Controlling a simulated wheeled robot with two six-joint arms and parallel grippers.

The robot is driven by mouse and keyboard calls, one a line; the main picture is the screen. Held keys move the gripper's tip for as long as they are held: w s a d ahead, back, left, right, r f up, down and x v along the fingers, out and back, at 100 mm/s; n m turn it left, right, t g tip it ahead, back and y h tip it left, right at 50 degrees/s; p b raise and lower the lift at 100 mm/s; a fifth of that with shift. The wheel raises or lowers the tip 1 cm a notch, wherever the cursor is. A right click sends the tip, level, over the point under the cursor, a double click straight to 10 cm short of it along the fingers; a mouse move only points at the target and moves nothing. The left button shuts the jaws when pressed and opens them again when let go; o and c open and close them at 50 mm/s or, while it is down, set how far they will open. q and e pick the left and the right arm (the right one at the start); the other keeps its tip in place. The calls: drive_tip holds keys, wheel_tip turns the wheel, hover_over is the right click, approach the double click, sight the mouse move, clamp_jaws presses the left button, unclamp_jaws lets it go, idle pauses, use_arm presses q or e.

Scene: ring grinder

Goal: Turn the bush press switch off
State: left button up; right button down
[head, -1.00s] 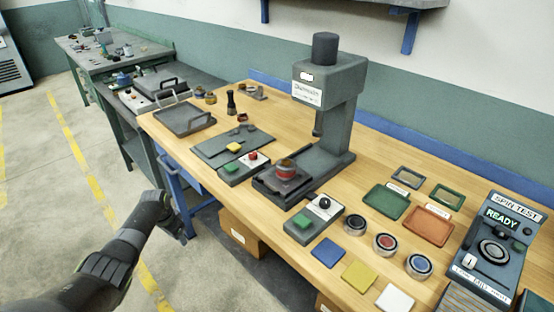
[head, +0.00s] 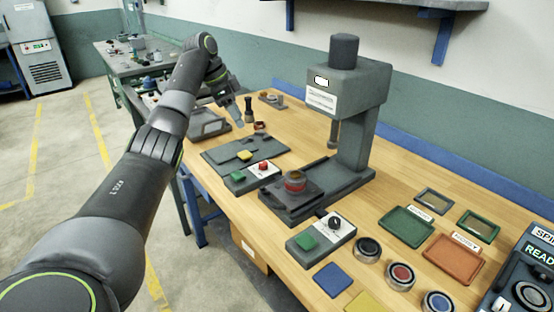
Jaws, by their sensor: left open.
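The grey bush press (head: 352,130) stands on the wooden bench with a dark cylinder on top and a label on its head. In front of it is a grey control box (head: 300,253) with a green button (head: 305,242) and a black rotary knob (head: 335,222) on a white plate. A red round part (head: 295,182) sits on the press's dark base. My left gripper (head: 238,122) is open, raised over the far left part of the bench, well away from the knob and touching nothing that I can make out. My right gripper is out of view.
A second box (head: 237,179) with green and red buttons lies left of the press. Right of the knob are round cups (head: 400,276), a green tray (head: 406,225), an orange tray (head: 452,258) and the spin test unit (head: 530,270). A blue pad (head: 333,279) lies near the front edge.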

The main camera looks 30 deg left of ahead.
use_arm(q)
approach(263, 163)
drive_tip(key=p+x, duration=0.1)
drive_tip(key=x, duration=0.6)
drive_tip(key=shift+w+f+p, duration=0.15)
drive_tip(key=shift+p, duration=0.25)
drive_tip(key=shift+w+d+f, duration=0.1)
drive_tip(key=shift+w+f, duration=0.05)
drive_tip(key=shift+f, duration=0.4)
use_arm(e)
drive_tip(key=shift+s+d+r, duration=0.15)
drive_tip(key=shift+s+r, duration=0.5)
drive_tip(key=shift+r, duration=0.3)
